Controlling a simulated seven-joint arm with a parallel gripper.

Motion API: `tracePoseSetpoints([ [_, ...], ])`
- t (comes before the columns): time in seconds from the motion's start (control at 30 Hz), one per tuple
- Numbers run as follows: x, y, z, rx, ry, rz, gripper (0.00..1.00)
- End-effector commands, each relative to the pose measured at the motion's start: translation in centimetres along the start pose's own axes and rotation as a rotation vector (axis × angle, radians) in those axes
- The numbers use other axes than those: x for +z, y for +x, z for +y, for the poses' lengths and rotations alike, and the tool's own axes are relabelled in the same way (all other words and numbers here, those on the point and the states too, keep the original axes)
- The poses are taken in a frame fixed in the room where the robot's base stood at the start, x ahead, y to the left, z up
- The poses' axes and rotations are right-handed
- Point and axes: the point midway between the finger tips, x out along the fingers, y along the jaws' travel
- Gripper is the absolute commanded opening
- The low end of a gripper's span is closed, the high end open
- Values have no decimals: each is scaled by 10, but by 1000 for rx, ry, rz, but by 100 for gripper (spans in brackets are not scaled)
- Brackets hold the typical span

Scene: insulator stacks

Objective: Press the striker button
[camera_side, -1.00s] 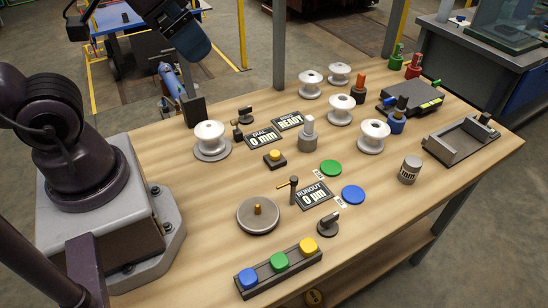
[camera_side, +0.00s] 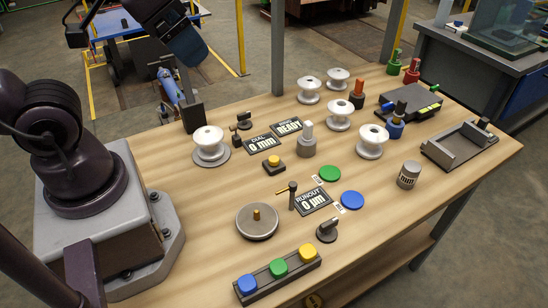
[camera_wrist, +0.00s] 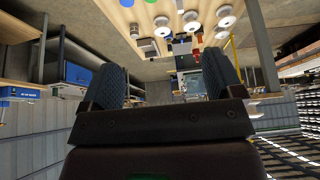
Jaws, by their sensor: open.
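A small yellow button on a dark square base (camera_side: 273,162) stands near mid-table, below two black displays; its label is not readable, so I cannot confirm that it is the striker button. My gripper (camera_side: 190,48) is high at the upper left in the side view, well apart from the button. In the wrist view, the two dark ribbed fingers of my gripper (camera_wrist: 163,72) are spread with nothing between them.
White insulator discs (camera_side: 208,142) stand on the table (camera_side: 165,215), with more at the back. A three-button box (camera_side: 278,273) lies at the front. A black upright block (camera_side: 192,115) stands at the left edge. A grey weight (camera_side: 408,174) and metal fixture (camera_side: 462,148) are at right.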

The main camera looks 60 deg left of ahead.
Motion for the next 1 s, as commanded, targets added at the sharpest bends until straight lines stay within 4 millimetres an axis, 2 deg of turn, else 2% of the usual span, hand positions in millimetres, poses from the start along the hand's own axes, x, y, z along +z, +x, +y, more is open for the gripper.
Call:
tracePoseSetpoints([
  [0.03,0,0,0,0,0,0,75],
  [0.3,0,0,0,0,0,0,13],
  [0.37,0,0,0,0,0,0,0],
  [1.0,0,0,0,0,0,0,0],
])
